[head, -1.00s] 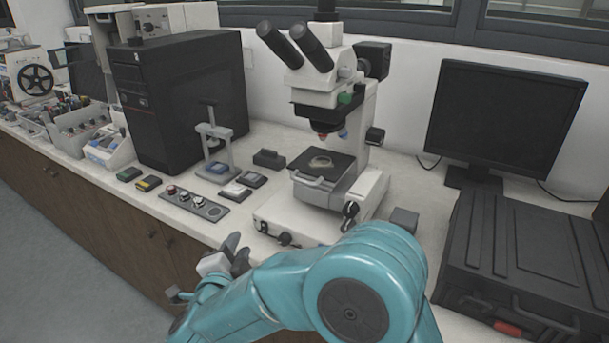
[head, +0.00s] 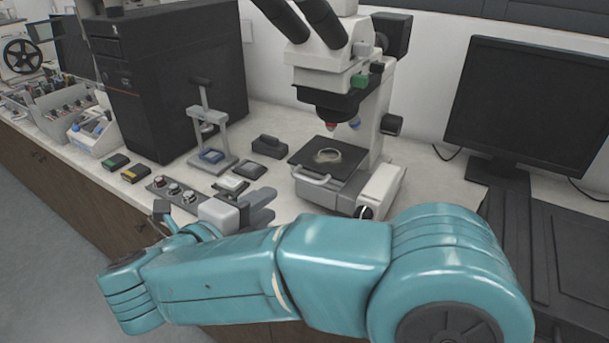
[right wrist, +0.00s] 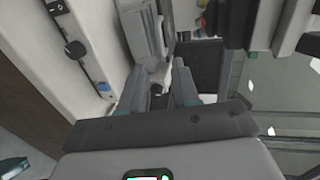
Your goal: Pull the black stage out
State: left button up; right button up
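The black stage (head: 306,152) is a flat dark plate on the microscope (head: 372,150), below its objectives. A round pale sample (head: 327,156) lies on it. A light bar handle (head: 309,179) is at its front edge. My right gripper (head: 268,207) is in front of the microscope, to the left of and below the handle in the head view, apart from it. In the right wrist view its two fingers (right wrist: 160,92) are spread with nothing held between them, and the dark stage plate (right wrist: 207,65) seems to lie beyond them. My left gripper is not in view.
A small press stand (head: 208,145), dark blocks and a strip with several knobs (head: 173,190) are left of the microscope. A black computer tower (head: 165,80) stands behind them. A monitor (head: 525,105) and a black case (head: 570,250) are at right. My right arm hides the counter's front.

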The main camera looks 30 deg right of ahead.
aim_at(303, 180)
jog(key=x, duration=1.3)
jog(key=shift+w+d+f, duration=0.1)
jog(key=shift+d, duration=0.05)
grip_shut()
